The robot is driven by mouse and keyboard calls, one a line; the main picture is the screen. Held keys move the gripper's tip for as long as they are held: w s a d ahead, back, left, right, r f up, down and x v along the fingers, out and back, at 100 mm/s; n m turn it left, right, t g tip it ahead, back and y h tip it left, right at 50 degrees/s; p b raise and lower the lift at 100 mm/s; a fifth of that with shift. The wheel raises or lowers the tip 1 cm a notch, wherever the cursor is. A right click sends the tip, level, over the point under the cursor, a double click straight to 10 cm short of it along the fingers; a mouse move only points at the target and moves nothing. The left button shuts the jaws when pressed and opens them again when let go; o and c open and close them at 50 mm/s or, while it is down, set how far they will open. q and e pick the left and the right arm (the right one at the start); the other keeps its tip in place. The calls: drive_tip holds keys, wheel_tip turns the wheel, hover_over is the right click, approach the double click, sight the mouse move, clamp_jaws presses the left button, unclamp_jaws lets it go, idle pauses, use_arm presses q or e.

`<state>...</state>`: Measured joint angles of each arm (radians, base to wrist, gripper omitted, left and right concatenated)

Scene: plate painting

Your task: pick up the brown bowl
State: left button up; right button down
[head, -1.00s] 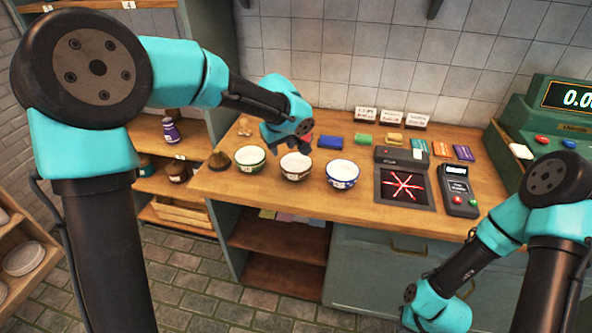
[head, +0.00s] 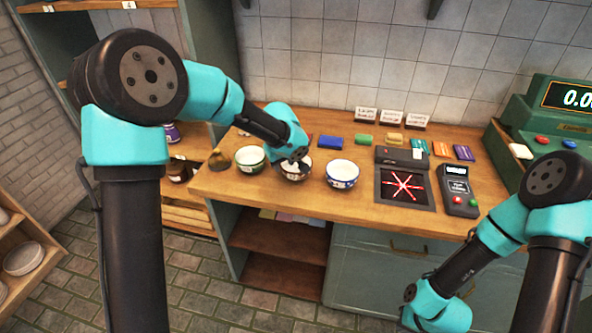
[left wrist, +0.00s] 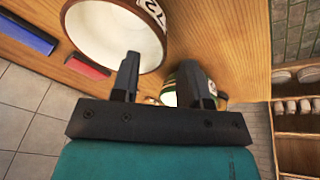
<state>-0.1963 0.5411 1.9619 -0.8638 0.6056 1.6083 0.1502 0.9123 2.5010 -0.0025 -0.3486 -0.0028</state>
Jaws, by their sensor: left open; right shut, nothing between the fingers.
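The brown bowl (head: 293,175) stands on the wooden counter between a green bowl and a blue bowl. It is white inside with a brown rim, and shows large in the left wrist view (left wrist: 85,35). My left gripper (head: 295,163) is open and just above the brown bowl, partly hiding it. In the left wrist view the left gripper (left wrist: 158,82) has one finger over the bowl's inside and the other beyond its rim; contact cannot be told. My right arm is at the lower right of the head view, with its gripper out of sight.
The green bowl (head: 250,160) is close on the left and the blue bowl (head: 342,175) on the right. A card terminal (head: 457,190) and a dark scale-like device (head: 404,188) stand further right. Small coloured blocks and cards line the back.

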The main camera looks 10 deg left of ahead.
sight(283, 169)
use_arm(q)
drive_tip(key=x, duration=0.4)
drive_tip(key=shift+f, duration=0.3)
clamp_jaws()
idle(0.3)
